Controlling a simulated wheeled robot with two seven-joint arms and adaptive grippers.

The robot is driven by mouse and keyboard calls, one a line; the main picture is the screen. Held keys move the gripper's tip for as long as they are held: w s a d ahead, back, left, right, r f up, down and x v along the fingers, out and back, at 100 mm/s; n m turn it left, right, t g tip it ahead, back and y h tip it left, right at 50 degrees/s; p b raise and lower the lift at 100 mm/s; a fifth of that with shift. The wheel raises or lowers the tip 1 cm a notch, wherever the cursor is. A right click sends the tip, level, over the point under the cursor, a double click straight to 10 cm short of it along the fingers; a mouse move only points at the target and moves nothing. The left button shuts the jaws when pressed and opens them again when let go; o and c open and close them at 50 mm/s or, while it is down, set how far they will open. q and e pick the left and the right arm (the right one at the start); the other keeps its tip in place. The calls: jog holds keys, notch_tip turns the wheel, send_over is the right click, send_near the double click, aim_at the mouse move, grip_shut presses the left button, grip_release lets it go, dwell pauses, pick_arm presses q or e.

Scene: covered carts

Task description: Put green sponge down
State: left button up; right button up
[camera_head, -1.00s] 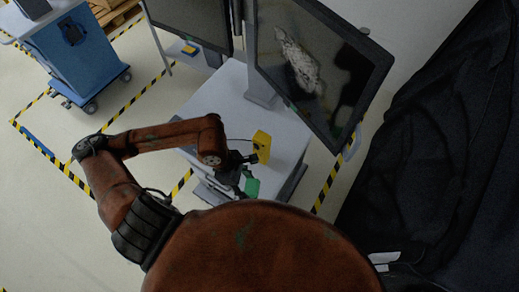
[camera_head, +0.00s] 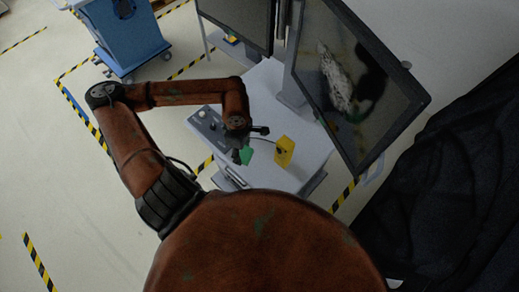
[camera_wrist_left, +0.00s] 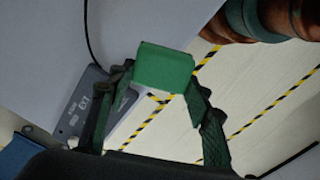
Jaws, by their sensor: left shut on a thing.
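The green sponge (camera_head: 246,155) is a small green block, held at the end of my left gripper (camera_head: 243,146) over the near left part of the grey cart top (camera_head: 290,165). In the left wrist view the sponge (camera_wrist_left: 164,68) sits between the two dark finger tips of my left gripper (camera_wrist_left: 158,82), which is shut on it. Whether the sponge touches the cart top I cannot tell. My right gripper is not in view.
A yellow device (camera_head: 284,151) with a cable stands on the cart right of the gripper. A dark panel (camera_head: 208,125) is at the cart's left edge. A large monitor (camera_head: 355,85) rises behind. Black cloth (camera_head: 450,200) covers something at right. A blue cart (camera_head: 130,40) stands at the back left.

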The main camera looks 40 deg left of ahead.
pick_arm(q)
jog(key=p, duration=0.2)
send_over(257, 154)
jog(key=f, duration=0.4)
jog(key=s+f, duration=0.1)
jog(key=f, duration=0.1)
jog(key=shift+w+f, duration=0.45)
notch_tip(257, 154, down, 3)
jog(key=shift+w+r+p, duration=0.1)
jog(key=shift+p, duration=0.85)
jog(key=shift+f, duration=0.35)
jog(key=o, duration=1.1)
jog(key=shift+o, duration=0.2)
jog(key=shift+r, duration=0.15)
notch_tip(257, 154, up, 12)
jog(key=b, duration=0.3)
